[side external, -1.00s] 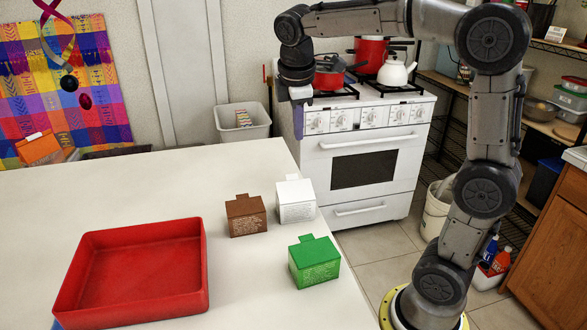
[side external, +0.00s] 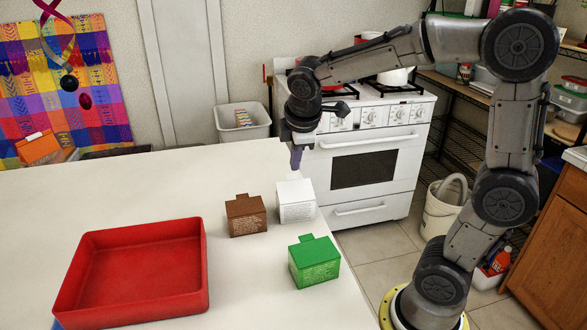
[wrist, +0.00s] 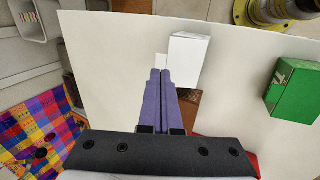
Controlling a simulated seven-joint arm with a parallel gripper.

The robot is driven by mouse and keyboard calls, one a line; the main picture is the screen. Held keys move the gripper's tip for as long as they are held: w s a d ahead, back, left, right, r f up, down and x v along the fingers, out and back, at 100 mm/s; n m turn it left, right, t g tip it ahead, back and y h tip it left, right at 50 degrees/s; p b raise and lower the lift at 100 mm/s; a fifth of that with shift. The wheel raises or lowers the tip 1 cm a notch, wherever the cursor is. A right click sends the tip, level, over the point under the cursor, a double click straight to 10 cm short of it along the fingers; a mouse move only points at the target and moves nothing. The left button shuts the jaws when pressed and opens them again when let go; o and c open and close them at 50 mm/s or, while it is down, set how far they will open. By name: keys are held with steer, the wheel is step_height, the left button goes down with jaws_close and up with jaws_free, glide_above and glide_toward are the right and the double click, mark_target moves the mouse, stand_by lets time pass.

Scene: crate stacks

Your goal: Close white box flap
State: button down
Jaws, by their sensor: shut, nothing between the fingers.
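The white box (side external: 297,205) stands on the white table near its right edge, lettering on its front. It also shows in the wrist view (wrist: 188,60), with a small white tab (wrist: 161,60) beside it, just past my fingertips. In the side view I cannot make out the tab clearly. My gripper (side external: 297,167) has purple fingers, points down and is just above and behind the white box; I cannot tell whether it touches. In the wrist view the fingers (wrist: 160,73) are together, with nothing between them.
A brown box (side external: 246,216) stands close left of the white box, partly hidden by my fingers in the wrist view. A green box (side external: 314,262) stands in front, right. A red tray (side external: 135,271) lies front left. The table's back left (side external: 130,190) is clear.

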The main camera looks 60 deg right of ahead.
mark_target(292, 175)
steer(key=shift+x, duration=1.85)
steer(key=shift+w+d+f+g+y, duration=0.3)
steer(key=shift+f+g+y, duration=0.1)
steer(key=shift+g+y, duration=0.2)
steer(key=shift+w+d+f+g+y, duration=0.25)
steer(key=shift+f+g+y, duration=0.15)
steer(key=shift+g+y, duration=0.15)
steer(key=shift+d+f+g, duration=0.1)
steer(key=shift+f+g, duration=0.1)
steer(key=shift+g, duration=0.05)
steer(key=shift+w+f, duration=0.15)
steer(key=shift+f, duration=0.2)
steer(key=shift+r, duration=0.1)
